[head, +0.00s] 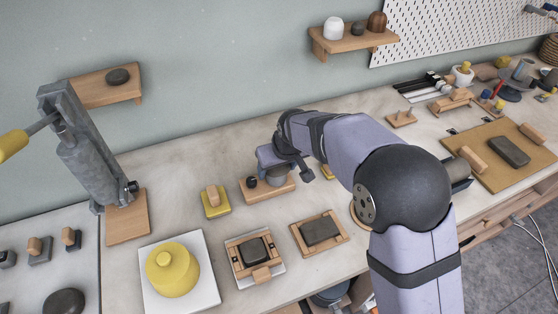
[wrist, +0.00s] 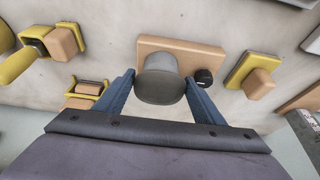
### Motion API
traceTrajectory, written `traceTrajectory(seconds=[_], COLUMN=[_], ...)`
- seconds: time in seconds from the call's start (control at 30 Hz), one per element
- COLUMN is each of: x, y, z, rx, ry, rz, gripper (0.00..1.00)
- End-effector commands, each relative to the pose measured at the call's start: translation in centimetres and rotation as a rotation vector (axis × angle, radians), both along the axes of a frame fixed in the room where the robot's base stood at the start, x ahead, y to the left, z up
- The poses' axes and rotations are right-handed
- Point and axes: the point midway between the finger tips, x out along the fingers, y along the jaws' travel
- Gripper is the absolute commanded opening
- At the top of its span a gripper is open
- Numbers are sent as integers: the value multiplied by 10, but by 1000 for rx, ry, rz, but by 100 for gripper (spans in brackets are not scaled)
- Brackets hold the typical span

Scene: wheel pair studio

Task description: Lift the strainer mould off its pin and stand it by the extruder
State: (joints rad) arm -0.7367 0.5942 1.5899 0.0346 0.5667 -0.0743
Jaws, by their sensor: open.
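The strainer mould, seemingly the grey cup-shaped piece (wrist: 160,82), sits on a wooden base (wrist: 210,58) with a small black knob (wrist: 203,78) beside it. In the head view the mould (head: 277,178) is partly covered by my gripper (head: 282,163). In the wrist view my gripper (wrist: 159,77) is open, with one blue finger on each side of the mould; I cannot tell whether either touches it. The pin is hidden. The extruder (head: 85,150), grey with a yellow handle, stands at the left of the head view on a wooden board (head: 127,218).
A yellow block with a wooden grip (head: 215,203) lies between the extruder and the wooden base. Two framed wooden moulds (head: 254,258) (head: 320,232) and a yellow round piece (head: 172,270) on a white board (head: 205,292) lie in front. Bare bench shows beside the extruder's board.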

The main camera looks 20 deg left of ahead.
Motion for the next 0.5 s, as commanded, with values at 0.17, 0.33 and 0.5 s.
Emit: traceTrajectory(seconds=[0.17,0.33,0.5], x=[5,6,6], y=[5,6,7], z=[-13,-20,-21], rx=[0,1,1], ry=[0,-1,-1], rz=[0,0,0], gripper=[63,63,63])
